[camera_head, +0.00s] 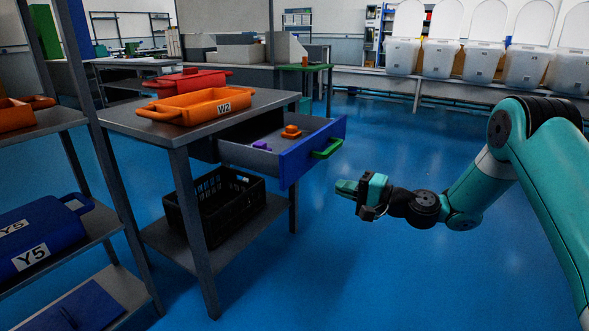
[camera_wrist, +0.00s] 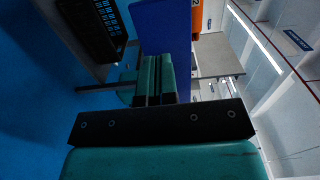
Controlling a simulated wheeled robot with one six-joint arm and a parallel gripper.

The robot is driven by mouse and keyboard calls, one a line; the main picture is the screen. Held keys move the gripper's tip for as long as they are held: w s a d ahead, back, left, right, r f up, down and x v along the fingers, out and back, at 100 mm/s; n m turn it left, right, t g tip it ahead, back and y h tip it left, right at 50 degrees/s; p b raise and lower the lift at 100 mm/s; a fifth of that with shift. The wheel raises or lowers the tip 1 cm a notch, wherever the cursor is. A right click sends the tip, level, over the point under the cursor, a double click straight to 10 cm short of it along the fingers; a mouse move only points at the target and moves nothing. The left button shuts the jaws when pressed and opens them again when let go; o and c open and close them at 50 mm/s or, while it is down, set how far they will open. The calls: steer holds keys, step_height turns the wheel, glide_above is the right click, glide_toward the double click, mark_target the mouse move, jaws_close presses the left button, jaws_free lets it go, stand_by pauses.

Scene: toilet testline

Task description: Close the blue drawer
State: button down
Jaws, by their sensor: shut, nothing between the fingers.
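The blue drawer (camera_head: 307,154) is pulled out from under the grey table's top. Its blue front carries a green handle (camera_head: 327,149). A purple piece (camera_head: 261,144) and an orange piece (camera_head: 291,131) lie inside it. My gripper (camera_head: 346,187) is shut and empty, in front of the drawer and a little lower right of the handle, apart from it in the picture. In the wrist view the shut fingers (camera_wrist: 154,78) point at the blue drawer front (camera_wrist: 163,28), partly covering it. The green handle is mostly hidden behind the fingers there.
An orange tray marked W2 (camera_head: 196,106) and a red tray (camera_head: 187,81) stand on the table (camera_head: 258,101). A black crate (camera_head: 213,203) sits on its lower shelf. A shelf with blue bins (camera_head: 40,238) is at left. Blue floor around my gripper is clear.

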mark_target(287, 172)
steer(key=b+x, duration=0.2)
steer(key=x, duration=1.2)
steer(key=shift+f, duration=0.15)
steer(key=shift+w, duration=0.1)
